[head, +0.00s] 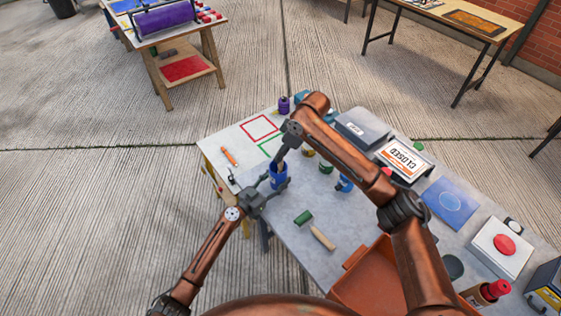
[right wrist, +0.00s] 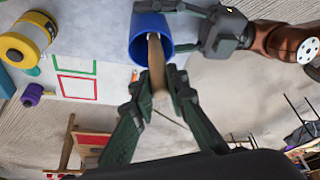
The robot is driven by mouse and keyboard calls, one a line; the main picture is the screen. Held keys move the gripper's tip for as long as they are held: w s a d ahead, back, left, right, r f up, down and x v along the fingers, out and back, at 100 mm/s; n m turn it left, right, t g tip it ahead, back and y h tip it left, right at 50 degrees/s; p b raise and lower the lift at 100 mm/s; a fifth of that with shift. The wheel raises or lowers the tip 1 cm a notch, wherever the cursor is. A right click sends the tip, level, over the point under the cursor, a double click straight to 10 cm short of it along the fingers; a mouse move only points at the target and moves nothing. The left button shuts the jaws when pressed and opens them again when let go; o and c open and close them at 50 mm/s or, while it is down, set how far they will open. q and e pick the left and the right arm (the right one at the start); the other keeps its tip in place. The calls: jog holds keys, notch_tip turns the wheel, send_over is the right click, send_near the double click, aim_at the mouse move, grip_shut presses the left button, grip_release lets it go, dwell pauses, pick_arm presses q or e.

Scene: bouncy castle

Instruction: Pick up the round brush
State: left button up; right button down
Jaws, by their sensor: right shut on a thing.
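The round brush (right wrist: 157,65) shows in the right wrist view as a wooden handle whose far end is inside a blue cup (right wrist: 152,30); its bristles are hidden. My right gripper (right wrist: 157,82) is shut on the handle. In the head view the right gripper (head: 282,158) points down at the blue cup (head: 278,175). My left gripper (head: 272,186) is beside the cup, its fingers apart on either side of it; it also shows in the right wrist view (right wrist: 183,28). I cannot tell whether those fingers press on the cup.
The grey table (head: 290,240) bears a green roller (head: 304,217) with a wooden handle, an orange marker (head: 229,156), a purple bottle (head: 284,105), a closed sign (head: 402,160) and a red button (head: 504,245). An orange tray (head: 360,285) is at the front. Other tables stand farther back.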

notch_tip(320, 180, up, 14)
jog(key=shift+r, duration=0.25)
pick_arm(q)
jog(key=o, duration=1.5)
jog(key=v, duration=1.2)
